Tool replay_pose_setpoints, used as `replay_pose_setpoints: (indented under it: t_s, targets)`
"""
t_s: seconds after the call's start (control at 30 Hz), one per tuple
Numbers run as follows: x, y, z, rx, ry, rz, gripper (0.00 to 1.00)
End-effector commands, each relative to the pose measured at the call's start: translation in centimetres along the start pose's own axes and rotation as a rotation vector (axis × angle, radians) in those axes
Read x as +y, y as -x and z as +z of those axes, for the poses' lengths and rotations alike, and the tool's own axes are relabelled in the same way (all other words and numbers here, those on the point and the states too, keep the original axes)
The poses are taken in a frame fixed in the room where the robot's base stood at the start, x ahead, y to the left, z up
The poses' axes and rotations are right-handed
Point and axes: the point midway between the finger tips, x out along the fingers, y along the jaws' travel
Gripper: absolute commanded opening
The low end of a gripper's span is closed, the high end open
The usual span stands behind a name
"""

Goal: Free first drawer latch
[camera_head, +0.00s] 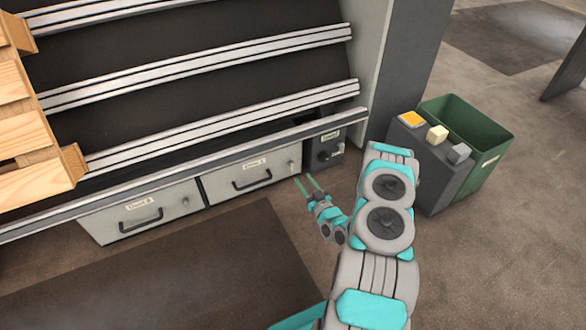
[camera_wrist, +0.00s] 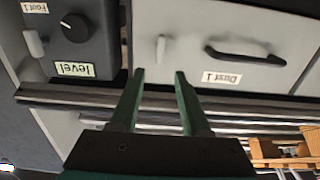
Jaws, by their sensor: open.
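The drawer labelled Dust 1 (camera_head: 222,184) is a light grey front with a dark handle, low under the rack, and looks shut. It shows upside down in the wrist view (camera_wrist: 282,50). Its latch (camera_wrist: 160,49) is a small pale upright tab beside the handle. In the head view the latch (camera_head: 291,166) is a tiny spot near the drawer's right end. My gripper (camera_head: 305,179) is open and empty, just in front of that end. In the wrist view its green fingers (camera_wrist: 159,73) point at the drawer with the latch between their lines, apparently not touching it.
A dark control box (camera_head: 325,151) with a knob and pale lever adjoins the drawer's right end. The drawer labelled Dust 2 (camera_head: 100,227) is to the left. A grey block with coloured pieces (camera_head: 440,178) and a green bin (camera_head: 488,160) stand right. Floor in front is clear.

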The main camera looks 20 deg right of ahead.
Motion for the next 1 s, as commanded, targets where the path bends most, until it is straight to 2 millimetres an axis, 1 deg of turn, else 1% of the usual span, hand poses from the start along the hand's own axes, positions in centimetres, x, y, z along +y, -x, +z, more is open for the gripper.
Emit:
replay_pose_setpoints:
  t_s: [0.17,0.3,0.5,0.7,0.97,1.0]
  targets:
    - [-0.1,-1.9,0.0,0.002,0.002,-0.003,0.47]
    - [-0.1,-4.0,0.0,0.003,0.005,-0.004,0.47]
    - [-0.2,-6.3,0.1,0.0,0.002,-0.004,0.47]
    - [-0.1,-7.5,0.0,0.001,0.002,-0.002,0.47]
    - [-0.1,-7.5,0.0,0.0,0.001,-0.001,0.47]
    - [-0.1,-7.5,0.0,0.0,0.001,-0.001,0.42]
